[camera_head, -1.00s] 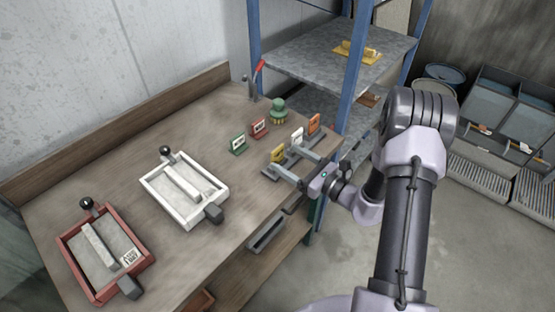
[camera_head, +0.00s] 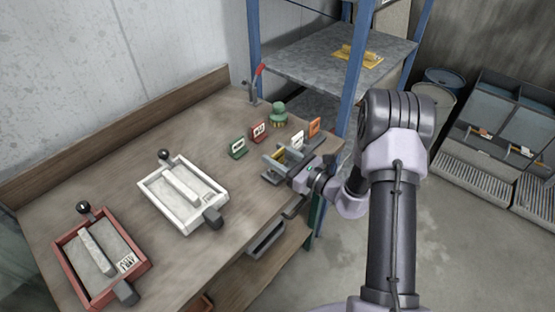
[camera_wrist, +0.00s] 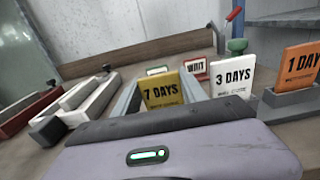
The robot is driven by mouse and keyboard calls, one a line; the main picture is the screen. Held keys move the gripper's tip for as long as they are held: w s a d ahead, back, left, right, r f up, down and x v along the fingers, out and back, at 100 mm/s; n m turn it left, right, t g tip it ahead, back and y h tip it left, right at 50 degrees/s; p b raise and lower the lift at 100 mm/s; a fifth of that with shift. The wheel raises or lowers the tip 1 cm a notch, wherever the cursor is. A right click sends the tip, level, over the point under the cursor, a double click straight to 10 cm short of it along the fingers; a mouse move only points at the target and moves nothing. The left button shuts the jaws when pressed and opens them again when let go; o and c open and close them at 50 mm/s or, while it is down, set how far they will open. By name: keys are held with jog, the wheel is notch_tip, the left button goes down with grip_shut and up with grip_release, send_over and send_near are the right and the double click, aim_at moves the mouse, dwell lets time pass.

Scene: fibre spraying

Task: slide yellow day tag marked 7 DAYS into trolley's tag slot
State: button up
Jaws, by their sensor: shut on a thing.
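The yellow tag marked 7 DAYS (camera_wrist: 163,92) stands upright between the two fingers of my gripper in the wrist view. My gripper (camera_head: 284,158) is shut on it at the right end of the workbench, low over the tag holder. In the head view the fingers partly hide the tag. The white 3 DAYS tag (camera_wrist: 231,76) and orange 1 DAY tag (camera_wrist: 299,66) stand to its right in the wrist view. I cannot make out a tag slot. At the far right of the head view, slatted blue-grey units (camera_head: 488,118) carry small labels; I cannot tell whether one is the trolley.
A green tag (camera_head: 238,149) and a red tag (camera_head: 258,133) stand behind my gripper, near a green-topped brush (camera_head: 279,114). A white-framed tray (camera_head: 151,197) and a red-framed tray (camera_head: 64,246) lie left on the bench. A blue-post shelf (camera_head: 357,70) stands behind.

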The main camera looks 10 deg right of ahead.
jog(key=shift+r, duration=0.1)
jog(key=shift+r, duration=0.35)
notch_tip(320, 180, up, 3)
jog(key=shift+f+p, duration=0.1)
jog(key=shift+p, duration=0.85)
jog(key=s+d+r+p, duration=0.1)
jog(key=s+d, duration=0.1)
jog(key=s, duration=1.3)
jog(key=shift+s+d+r+p, duration=0.2)
jog(key=shift+s+d+p, duration=0.15)
jog(key=shift+s, duration=0.05)
